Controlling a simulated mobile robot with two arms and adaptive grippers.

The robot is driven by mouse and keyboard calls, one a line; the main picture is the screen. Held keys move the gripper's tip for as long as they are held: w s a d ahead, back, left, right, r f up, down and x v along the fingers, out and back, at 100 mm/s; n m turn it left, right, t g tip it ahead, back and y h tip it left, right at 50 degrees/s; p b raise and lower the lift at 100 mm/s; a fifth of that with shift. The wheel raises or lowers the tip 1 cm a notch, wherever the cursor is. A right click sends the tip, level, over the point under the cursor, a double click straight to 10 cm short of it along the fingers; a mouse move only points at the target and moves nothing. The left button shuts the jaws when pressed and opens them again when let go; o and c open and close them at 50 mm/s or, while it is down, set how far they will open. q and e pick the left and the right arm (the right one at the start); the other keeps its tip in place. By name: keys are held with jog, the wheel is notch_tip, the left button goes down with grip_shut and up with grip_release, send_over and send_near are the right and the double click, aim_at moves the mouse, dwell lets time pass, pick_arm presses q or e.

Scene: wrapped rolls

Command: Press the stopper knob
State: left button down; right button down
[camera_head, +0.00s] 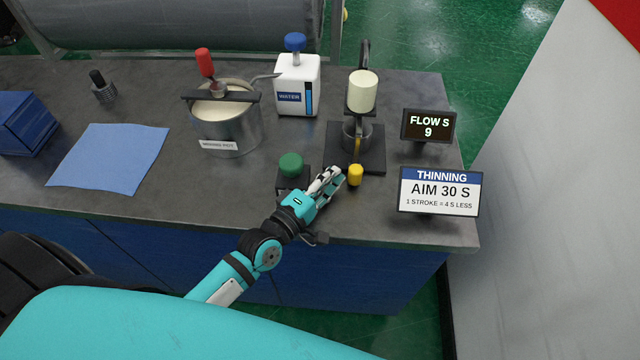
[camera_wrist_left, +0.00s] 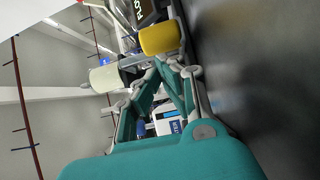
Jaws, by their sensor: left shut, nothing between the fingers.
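The task's stopper knob appears to be the yellow knob (camera_head: 355,175) at the front of the black stand (camera_head: 371,160); it also shows large in the left wrist view (camera_wrist_left: 160,38). My left gripper (camera_head: 335,176) is shut and empty. Its fingertips are just left of the yellow knob; whether they touch it I cannot tell. A cream cup (camera_head: 362,92) sits up on the stand, above a metal beaker (camera_head: 356,134). A green button (camera_head: 291,165) on a black box is left of my gripper. My right gripper is not seen.
The flow display (camera_head: 428,126) reads "FLOW S 9". The thinning sign (camera_head: 439,192) reads "AIM 30 S". The front edge is close.

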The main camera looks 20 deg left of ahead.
aim_at(355, 177)
pick_arm(q)
jog(key=shift+w+d, duration=0.15)
jog(key=shift+w, duration=0.05)
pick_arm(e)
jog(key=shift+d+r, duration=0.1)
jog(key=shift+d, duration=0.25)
pick_arm(q)
jog(key=d, duration=0.1)
jog(key=w+d+p, duration=0.1)
jog(key=d, duration=0.1)
jog(key=shift+d+r, duration=0.15)
jog(key=shift+d, duration=0.15)
jog(key=shift+w+d, duration=0.15)
jog(key=shift+d, duration=0.25)
jog(key=shift+a, duration=0.1)
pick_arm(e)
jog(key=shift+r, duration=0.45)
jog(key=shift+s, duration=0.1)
